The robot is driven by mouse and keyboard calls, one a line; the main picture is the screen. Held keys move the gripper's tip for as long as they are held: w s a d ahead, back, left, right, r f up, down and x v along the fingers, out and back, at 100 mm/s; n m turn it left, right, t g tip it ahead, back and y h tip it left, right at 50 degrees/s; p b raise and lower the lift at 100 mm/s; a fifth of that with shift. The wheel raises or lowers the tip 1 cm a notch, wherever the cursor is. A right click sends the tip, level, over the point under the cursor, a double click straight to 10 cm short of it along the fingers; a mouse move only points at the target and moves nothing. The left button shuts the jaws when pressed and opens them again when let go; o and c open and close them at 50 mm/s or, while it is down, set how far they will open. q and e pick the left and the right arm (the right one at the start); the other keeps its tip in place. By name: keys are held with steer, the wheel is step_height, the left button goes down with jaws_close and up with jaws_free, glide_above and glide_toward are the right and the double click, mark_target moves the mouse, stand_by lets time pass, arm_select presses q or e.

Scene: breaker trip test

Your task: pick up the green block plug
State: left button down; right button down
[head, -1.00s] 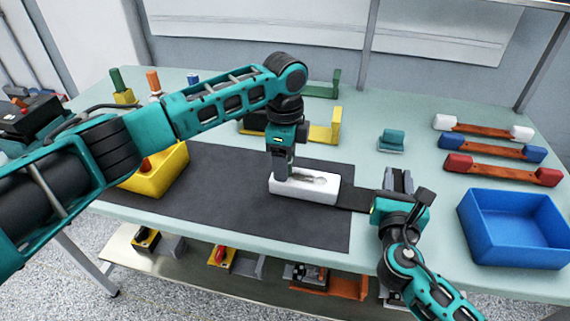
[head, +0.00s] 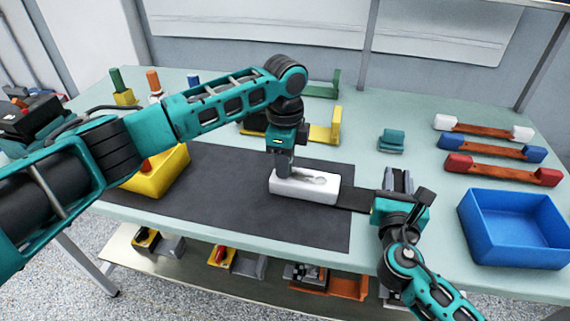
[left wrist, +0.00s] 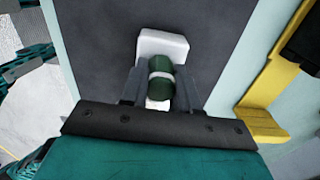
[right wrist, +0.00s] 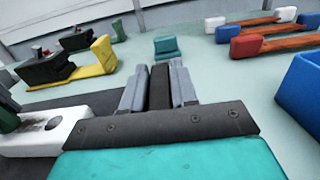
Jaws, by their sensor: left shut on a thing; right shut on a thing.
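The green block plug (left wrist: 160,88) shows in the left wrist view as a dark green piece with a pale band across it. My left gripper (left wrist: 160,84) is shut on it, one finger on each side. The white block (head: 318,192) lies on the dark mat under my left gripper (head: 283,170) in the head view. The plug is hidden there, and whether it still touches the white block cannot be told. My right gripper (right wrist: 158,88) is shut on a black bar (right wrist: 159,90) beside the white block, which also shows at left in the right wrist view (right wrist: 50,130).
A blue bin (head: 513,229) stands at the right, with white, blue and red-ended bars (head: 500,170) behind it. A teal block (head: 391,140) stands behind my right gripper. A yellow bin (head: 160,175) is at the left. The front of the dark mat (head: 240,220) is clear.

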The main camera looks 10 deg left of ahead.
arm_select(q)
step_height(320, 180, up, 11)
steer(key=shift+f, duration=0.1)
stand_by(0.6)
arm_select(e)
steer(key=c, duration=0.8)
jaws_free()
